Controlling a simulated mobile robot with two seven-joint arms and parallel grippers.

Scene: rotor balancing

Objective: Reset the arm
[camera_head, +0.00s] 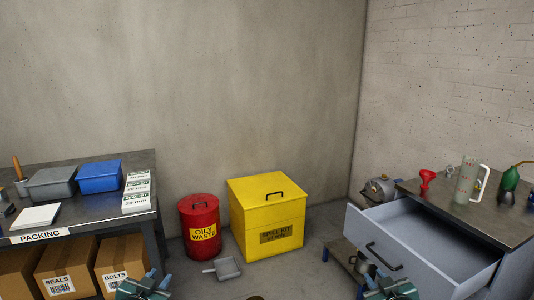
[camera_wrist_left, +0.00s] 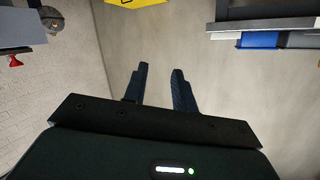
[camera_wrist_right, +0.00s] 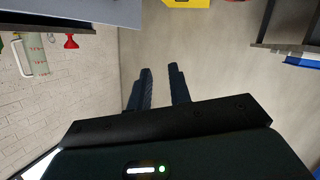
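My left gripper (camera_head: 146,284) shows at the bottom edge of the head view, in front of the packing bench. In the left wrist view its two dark fingers (camera_wrist_left: 160,85) stand apart with nothing between them. My right gripper (camera_head: 386,284) shows at the bottom edge of the head view, in front of the open drawer (camera_head: 425,248). In the right wrist view its fingers (camera_wrist_right: 160,85) are also apart and empty. Both grippers are in free air, and most of both arms is out of view.
A packing bench (camera_head: 75,222) with blue and grey bins stands left, boxes below. A red oily waste can (camera_head: 199,215), yellow spill kit box (camera_head: 266,195) and grey dustpan (camera_head: 226,267) are on the floor. The drawer juts from the right workbench (camera_head: 480,216), which holds a red funnel (camera_head: 426,178) and jug.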

